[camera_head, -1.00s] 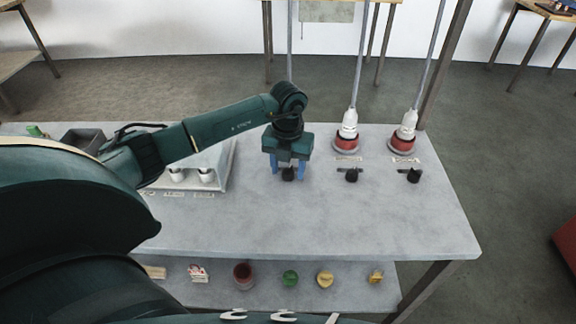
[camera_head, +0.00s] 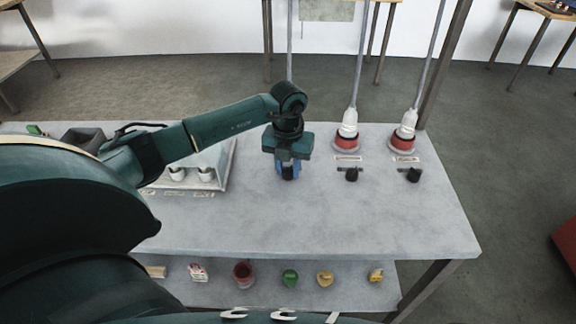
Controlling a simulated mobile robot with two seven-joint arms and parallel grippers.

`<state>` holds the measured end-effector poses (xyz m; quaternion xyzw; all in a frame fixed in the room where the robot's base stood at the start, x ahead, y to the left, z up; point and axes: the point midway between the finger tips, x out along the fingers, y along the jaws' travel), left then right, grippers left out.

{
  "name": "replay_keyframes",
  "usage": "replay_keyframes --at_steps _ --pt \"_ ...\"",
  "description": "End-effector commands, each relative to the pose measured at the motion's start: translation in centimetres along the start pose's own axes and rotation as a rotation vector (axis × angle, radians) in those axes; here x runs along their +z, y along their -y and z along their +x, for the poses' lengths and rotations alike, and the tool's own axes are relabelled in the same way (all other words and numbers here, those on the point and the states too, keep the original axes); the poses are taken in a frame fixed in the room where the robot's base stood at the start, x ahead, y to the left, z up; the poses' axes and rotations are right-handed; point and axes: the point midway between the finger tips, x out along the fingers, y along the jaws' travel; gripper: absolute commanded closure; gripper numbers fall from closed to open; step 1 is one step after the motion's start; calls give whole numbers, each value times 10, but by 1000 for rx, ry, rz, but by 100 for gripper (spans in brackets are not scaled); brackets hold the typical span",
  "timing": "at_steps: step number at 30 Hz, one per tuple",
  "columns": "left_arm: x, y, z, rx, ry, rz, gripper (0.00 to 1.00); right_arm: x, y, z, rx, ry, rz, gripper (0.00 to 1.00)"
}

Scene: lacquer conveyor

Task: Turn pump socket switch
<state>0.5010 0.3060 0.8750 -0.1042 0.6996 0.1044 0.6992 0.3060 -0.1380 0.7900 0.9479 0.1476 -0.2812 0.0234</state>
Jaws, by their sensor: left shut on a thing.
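Three small black rotary switches stand in a row on the grey table. My left gripper (camera_head: 288,174) points down and is shut on the leftmost switch (camera_head: 288,174), whose dark front shows between the blue fingers. The middle switch (camera_head: 352,174) and the right switch (camera_head: 413,175) are free. Behind these two stand a middle red socket with a white plug (camera_head: 347,137) and a right red socket with a white plug (camera_head: 403,138), each with a grey cable rising. Whatever socket is behind the left switch is hidden by my arm. My right gripper is not in view.
A pale tray with white cups (camera_head: 205,174) and a dark grey bin (camera_head: 83,139) are at the left, partly behind my arm. The table (camera_head: 330,225) is clear in front of the switches. A lower shelf holds several small items, including a green one (camera_head: 290,278).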

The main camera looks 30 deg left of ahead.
Motion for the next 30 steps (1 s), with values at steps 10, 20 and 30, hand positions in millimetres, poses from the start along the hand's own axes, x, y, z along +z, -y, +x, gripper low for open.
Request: replay_keyframes --at_steps 10,20,30 --pt "0 0 -2 -1 1 -154 95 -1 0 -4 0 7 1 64" --pt "0 0 -2 -1 1 -453 95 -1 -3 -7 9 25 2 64" --pt "1 0 -3 -2 1 -761 95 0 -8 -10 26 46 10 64"
